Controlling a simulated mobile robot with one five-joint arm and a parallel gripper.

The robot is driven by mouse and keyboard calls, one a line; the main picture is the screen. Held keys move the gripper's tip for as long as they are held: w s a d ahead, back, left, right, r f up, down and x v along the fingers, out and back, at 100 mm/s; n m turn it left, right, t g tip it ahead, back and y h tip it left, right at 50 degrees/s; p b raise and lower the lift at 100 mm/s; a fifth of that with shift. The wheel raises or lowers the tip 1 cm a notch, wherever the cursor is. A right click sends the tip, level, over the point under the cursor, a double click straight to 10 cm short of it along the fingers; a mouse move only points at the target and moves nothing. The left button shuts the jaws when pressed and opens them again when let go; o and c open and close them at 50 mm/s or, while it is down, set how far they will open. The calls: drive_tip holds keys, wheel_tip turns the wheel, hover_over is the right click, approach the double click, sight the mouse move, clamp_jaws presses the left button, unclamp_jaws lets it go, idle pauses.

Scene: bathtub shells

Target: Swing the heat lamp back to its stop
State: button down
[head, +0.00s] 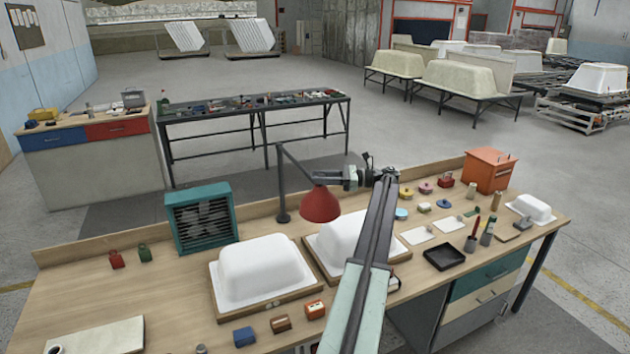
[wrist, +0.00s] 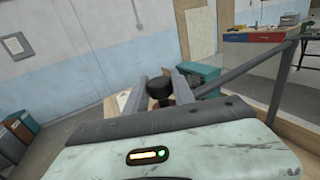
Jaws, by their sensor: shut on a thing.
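The heat lamp has a red shade (head: 320,206) hanging from a dark arm on an upright post (head: 283,190) at the back of the bench. The shade hangs between the two white tub shells, beside the right one. My gripper (head: 318,178) is at the top of the shade. In the wrist view my gripper (wrist: 160,86) has its fingers on both sides of a black knob (wrist: 158,88) on the lamp, shut on it. The lamp arm (wrist: 245,70) runs from there up to the right. The lamp's stop cannot be made out.
A left tub shell (head: 260,268) and a right tub shell (head: 345,240) lie on boards below the lamp. A teal fan heater (head: 202,218) stands left of the post. An orange box (head: 490,170) and small items fill the right side. The bench's left part is mostly clear.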

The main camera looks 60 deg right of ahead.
drive_tip(key=c, duration=1.1)
unclamp_jaws()
drive_tip(key=shift+w+a, duration=0.15)
drive_tip(key=shift+a, duration=0.2)
drive_tip(key=shift+w, duration=0.15)
drive_tip(key=v, duration=0.7)
drive_tip(key=shift+s+d, duration=0.25)
